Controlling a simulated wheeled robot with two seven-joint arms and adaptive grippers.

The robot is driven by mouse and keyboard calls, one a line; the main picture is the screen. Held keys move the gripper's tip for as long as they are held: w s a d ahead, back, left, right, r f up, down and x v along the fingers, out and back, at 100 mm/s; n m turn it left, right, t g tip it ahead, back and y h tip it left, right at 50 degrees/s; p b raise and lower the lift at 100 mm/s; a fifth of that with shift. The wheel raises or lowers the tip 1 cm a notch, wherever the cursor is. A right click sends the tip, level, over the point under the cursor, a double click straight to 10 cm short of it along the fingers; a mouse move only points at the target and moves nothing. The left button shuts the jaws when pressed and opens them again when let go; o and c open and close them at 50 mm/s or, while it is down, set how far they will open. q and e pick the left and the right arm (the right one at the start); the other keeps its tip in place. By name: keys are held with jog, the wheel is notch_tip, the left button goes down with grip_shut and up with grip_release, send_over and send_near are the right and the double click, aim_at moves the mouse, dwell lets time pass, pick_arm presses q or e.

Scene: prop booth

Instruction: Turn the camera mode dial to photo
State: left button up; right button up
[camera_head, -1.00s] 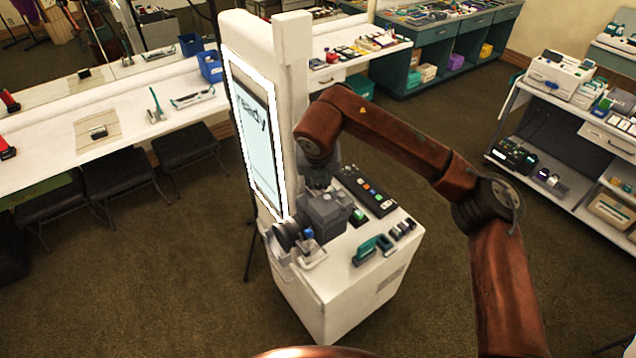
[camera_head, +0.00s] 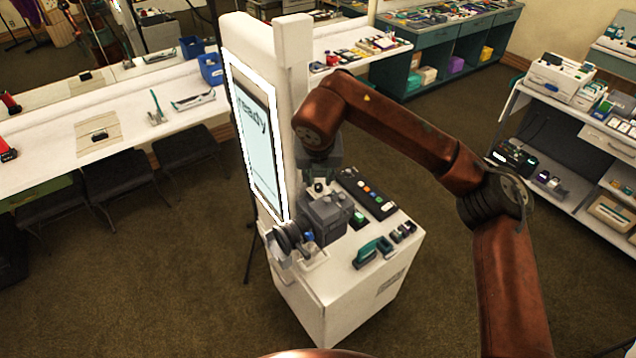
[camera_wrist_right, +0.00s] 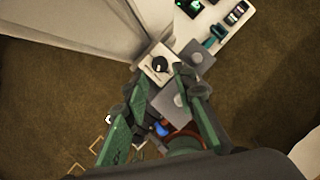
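The camera (camera_head: 325,215) is a grey boxy body with a dark lens, standing on the white booth counter. The mode dial (camera_wrist_right: 160,64) is a round black knob with a light pointer mark on a pale plate with small markings, which I cannot read. My right gripper (camera_wrist_right: 161,78) is open, with its green fingers spread and the dial showing between and just beyond their tips. In the head view the right gripper (camera_head: 320,172) hangs above the back of the camera, apart from the dial. My left gripper is not in view.
The tall booth panel (camera_head: 285,75) with its lit "ready" screen (camera_head: 256,135) stands close to the left of my right arm. A black button panel (camera_head: 366,192) and a teal stapler-like object (camera_head: 372,252) share the counter. Open carpet surrounds the booth.

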jog(key=v, duration=0.7)
jog(key=shift+s+r, duration=0.2)
jog(key=shift+r, duration=0.05)
jog(key=shift+a+f, duration=0.1)
